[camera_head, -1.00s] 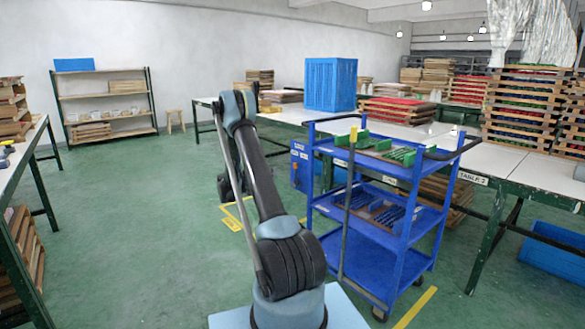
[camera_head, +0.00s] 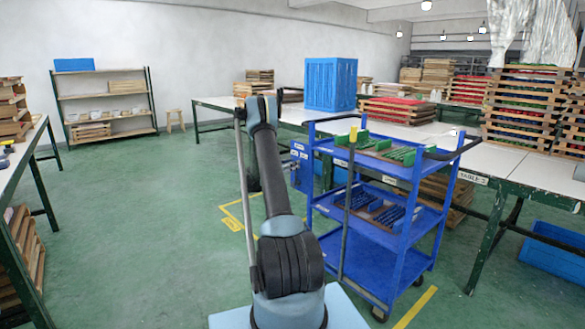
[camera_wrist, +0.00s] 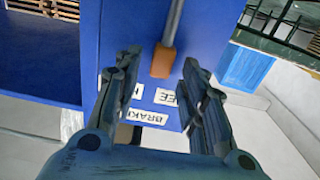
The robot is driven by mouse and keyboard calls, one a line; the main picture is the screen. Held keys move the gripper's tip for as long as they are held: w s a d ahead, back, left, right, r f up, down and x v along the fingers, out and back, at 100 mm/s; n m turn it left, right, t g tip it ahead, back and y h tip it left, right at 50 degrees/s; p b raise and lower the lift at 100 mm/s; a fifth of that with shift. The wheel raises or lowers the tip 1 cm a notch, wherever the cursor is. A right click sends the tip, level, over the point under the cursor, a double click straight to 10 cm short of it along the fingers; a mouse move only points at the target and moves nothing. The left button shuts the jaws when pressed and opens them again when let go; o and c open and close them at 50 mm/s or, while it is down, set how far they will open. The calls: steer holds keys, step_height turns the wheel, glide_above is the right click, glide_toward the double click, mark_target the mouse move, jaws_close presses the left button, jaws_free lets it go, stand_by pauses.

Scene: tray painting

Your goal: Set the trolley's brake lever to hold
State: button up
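The brake lever (camera_wrist: 170,38) shows in the wrist view as a grey rod with an orange-brown grip (camera_wrist: 163,62) on a blue panel (camera_wrist: 133,22). Below the grip are white labels: one reading BRAKE (camera_wrist: 146,118), one ending in EE (camera_wrist: 166,97) at right, and a partly hidden one (camera_wrist: 137,91) at left. I cannot tell which setting the lever is at. My gripper (camera_wrist: 159,61) is open, one finger on each side of the grip in the picture; contact is not visible. In the head view my arm hides the gripper. The blue trolley (camera_head: 385,262) stands right of my arm.
A long grey rod with a yellow top (camera_head: 352,137) stands at the trolley's near side. A white-topped table (camera_head: 500,165) is behind the trolley. A shelf rack (camera_head: 104,102) and stool (camera_head: 174,120) are at the back left. Green floor is clear left of my arm.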

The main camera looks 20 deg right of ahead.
steer(key=shift+w+d, duration=0.15)
steer(key=shift+d, duration=0.25)
jaws_close()
